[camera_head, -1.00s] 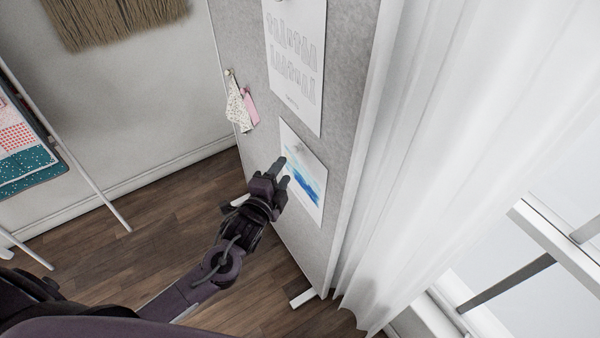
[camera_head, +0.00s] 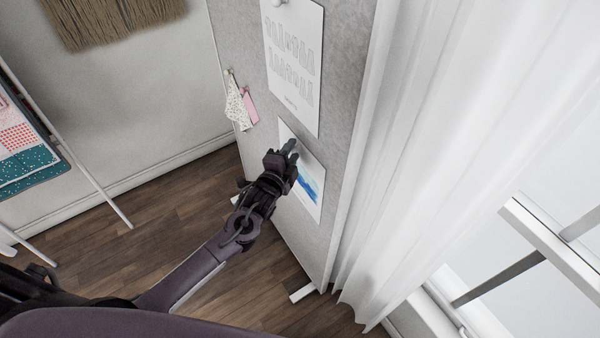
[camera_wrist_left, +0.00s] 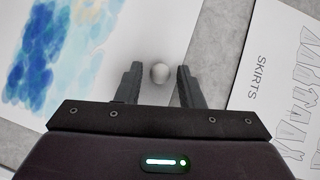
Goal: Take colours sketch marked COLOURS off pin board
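The sketch with blue paint (camera_head: 308,186) hangs on the grey pin board (camera_head: 345,120), below a larger sheet. It fills the left of the left wrist view (camera_wrist_left: 120,30); no COLOURS marking is readable. A round white pin head (camera_wrist_left: 160,72) shows on the sketch, between my left fingertips in that view. My left gripper (camera_head: 291,148) is at the sketch's upper part, and in the wrist view (camera_wrist_left: 158,75) its fingers are open, with a gap on both sides of the pin. My right gripper is not in view.
A sheet marked SKIRTS (camera_wrist_left: 270,75) hangs close to the right of my fingers in the wrist view. Fabric swatches (camera_head: 240,103) hang at the board's left edge. White curtains (camera_head: 430,130) are close on the right. The wooden floor (camera_head: 180,210) is clear.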

